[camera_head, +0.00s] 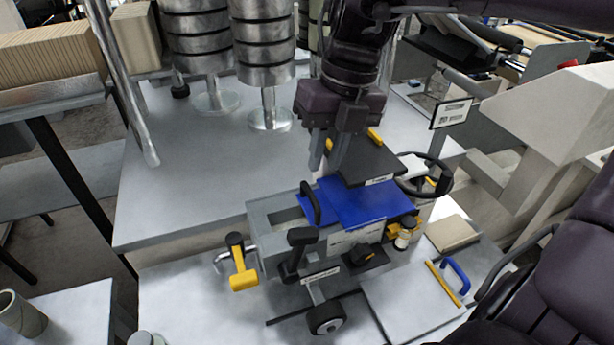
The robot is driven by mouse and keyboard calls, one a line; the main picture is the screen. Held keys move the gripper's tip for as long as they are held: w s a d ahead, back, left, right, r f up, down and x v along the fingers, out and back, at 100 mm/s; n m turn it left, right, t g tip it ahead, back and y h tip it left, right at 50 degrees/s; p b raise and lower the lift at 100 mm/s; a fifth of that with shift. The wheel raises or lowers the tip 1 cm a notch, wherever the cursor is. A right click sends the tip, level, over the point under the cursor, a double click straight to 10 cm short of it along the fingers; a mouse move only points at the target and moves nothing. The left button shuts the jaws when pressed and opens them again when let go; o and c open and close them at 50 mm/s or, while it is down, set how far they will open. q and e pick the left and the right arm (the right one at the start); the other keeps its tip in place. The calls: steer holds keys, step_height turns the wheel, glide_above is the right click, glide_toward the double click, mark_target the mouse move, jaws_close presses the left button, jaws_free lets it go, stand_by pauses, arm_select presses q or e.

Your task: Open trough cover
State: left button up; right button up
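A grey machine with a trough (275,222) stands on the pale bench. A blue cover (350,203) lies over the right part of the trough, and a black curved handle (310,203) stands at its left edge. Part of the trough left of the blue cover shows uncovered. My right gripper (329,160) points down just above and behind the blue cover. Its two fingers are apart, with no object clearly held between them. The gap to the cover is hard to judge. My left gripper is not in view.
A dark plate (374,166) with yellow parts is close right of the gripper. A black handwheel (427,175) is farther right. Black knobs and a yellow-handled lever (241,268) are in front. Metal rollers (262,60) stand behind. Bench space at left is clear.

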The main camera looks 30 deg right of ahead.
mark_target(316, 201)
steer(key=f, duration=0.3)
steer(key=a+f, duration=0.1)
steer(key=f, duration=0.2)
steer(key=shift+a+f+p, duration=0.15)
steer(key=shift+f+p, duration=0.15)
steer(key=shift+p, duration=0.05)
steer(key=shift+s+f, duration=0.1)
steer(key=shift+c, duration=0.4)
jaws_close()
